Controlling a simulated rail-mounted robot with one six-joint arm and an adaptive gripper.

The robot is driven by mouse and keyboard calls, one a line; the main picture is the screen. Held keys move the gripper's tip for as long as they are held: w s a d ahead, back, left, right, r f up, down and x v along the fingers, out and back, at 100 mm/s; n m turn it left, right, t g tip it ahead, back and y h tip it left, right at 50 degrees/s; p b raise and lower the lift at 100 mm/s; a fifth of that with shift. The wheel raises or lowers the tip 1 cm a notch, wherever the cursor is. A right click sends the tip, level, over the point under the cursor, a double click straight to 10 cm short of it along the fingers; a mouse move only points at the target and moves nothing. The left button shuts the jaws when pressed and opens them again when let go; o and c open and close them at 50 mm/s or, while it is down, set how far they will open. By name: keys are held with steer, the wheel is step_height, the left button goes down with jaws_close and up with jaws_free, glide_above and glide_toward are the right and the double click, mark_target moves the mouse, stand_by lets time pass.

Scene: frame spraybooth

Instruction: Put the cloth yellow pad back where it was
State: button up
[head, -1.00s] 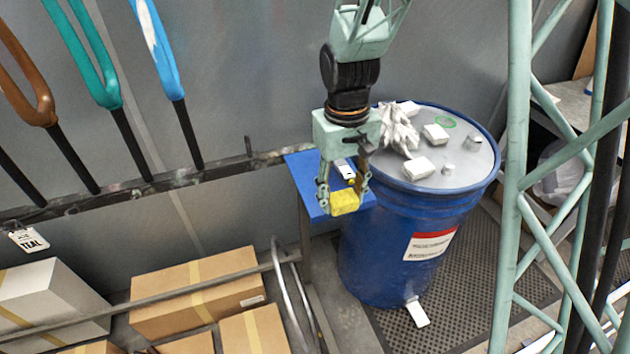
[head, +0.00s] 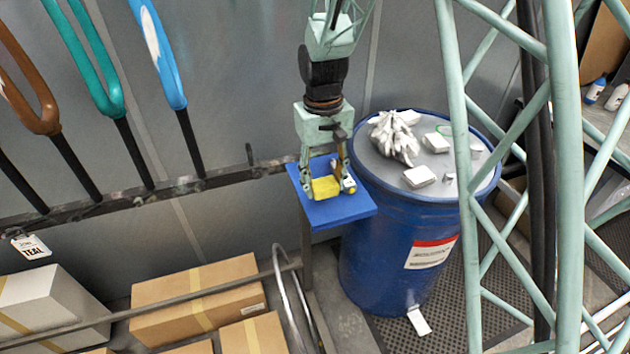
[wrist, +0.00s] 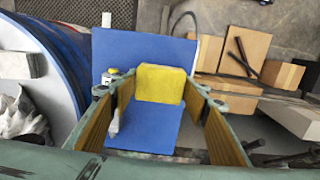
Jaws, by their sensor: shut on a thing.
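The yellow pad (head: 326,188) is a small yellow block between the fingers of my gripper (head: 325,190). In the wrist view the pad (wrist: 160,84) sits between the fingertips of my gripper (wrist: 155,88), which is shut on it. The pad is over the blue shelf (head: 345,212), which also shows below it in the wrist view (wrist: 140,135). I cannot tell whether the pad touches the shelf. A small white item with a yellow part (head: 349,186) is on the shelf, right beside the right finger.
A blue drum (head: 385,250) stands right of the shelf, with crumpled gloves (head: 394,135) and several white pads on its lid. Cardboard boxes (head: 200,290) lie below left. A dark rail (head: 150,193) holds coloured frames at left. Green lattice posts (head: 460,150) stand at right.

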mark_target(315, 181)
steer(key=w, duration=0.1)
steer(key=w+a, duration=0.1)
steer(key=w, duration=0.1)
steer(key=w+a, duration=0.1)
steer(key=w, duration=0.1)
steer(key=shift+a+f, duration=0.2)
steer(key=shift+f, duration=0.05)
steer(key=shift+f, duration=0.15)
steer(key=shift+f, duration=1.65)
steer(key=shift+f, duration=0.1)
steer(key=o, duration=0.8)
steer(key=shift+r, duration=0.2)
